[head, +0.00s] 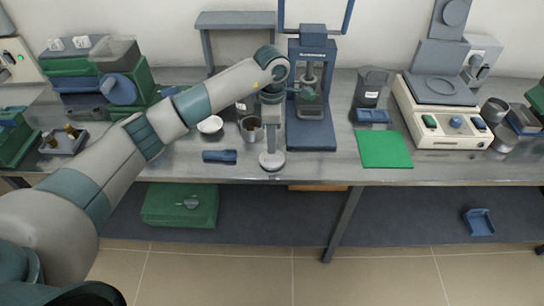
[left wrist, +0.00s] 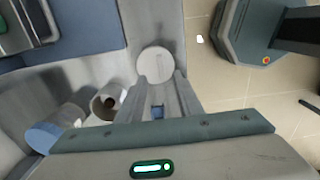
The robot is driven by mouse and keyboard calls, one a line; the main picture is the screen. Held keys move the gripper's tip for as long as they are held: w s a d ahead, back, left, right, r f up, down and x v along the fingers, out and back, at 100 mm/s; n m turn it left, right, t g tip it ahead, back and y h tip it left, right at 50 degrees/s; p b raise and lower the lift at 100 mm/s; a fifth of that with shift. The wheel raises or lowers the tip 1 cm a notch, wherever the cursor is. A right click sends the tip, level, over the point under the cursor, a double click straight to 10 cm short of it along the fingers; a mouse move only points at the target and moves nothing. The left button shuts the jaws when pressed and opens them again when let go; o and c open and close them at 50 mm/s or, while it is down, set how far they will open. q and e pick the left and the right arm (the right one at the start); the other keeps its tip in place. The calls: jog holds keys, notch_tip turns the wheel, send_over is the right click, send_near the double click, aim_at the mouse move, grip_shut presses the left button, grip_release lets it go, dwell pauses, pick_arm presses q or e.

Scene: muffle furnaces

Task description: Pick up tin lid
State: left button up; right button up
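A round pale grey tin lid (head: 272,160) lies near the front edge of the metal workbench. In the left wrist view the lid (left wrist: 155,62) shows as a disc just past my fingertips. My left gripper (head: 272,146) points down right over the lid. Its fingers (left wrist: 160,82) stand apart, with a gap between them. Whether they touch the lid is not clear. An open tin (head: 250,130) with brown contents stands just left of the gripper, and it also shows in the left wrist view (left wrist: 106,103). My right gripper is in neither view.
A blue press (head: 312,135) stands close to the right of my left gripper. A white dish (head: 210,125) and a dark blue object (head: 220,156) lie to the left. A green mat (head: 384,148) and a balance (head: 440,110) are further right.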

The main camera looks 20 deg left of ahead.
aim_at(272, 157)
pick_arm(q)
jog(key=shift+f, duration=0.6)
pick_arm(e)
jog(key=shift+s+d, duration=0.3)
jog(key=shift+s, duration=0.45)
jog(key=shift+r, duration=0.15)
pick_arm(q)
jog(key=shift+s+f+p, duration=0.1)
jog(key=shift+f+p, duration=0.5)
jog(key=shift+p, duration=0.1)
notch_tip(272, 157, down, 3)
jog(key=shift+s+d+p, duration=0.1)
jog(key=shift+p, duration=0.65)
jog(key=shift+f, duration=0.5)
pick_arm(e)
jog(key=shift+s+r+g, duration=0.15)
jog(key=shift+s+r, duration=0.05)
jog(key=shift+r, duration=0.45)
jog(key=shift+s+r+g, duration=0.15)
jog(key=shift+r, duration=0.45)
pick_arm(q)
grip_shut()
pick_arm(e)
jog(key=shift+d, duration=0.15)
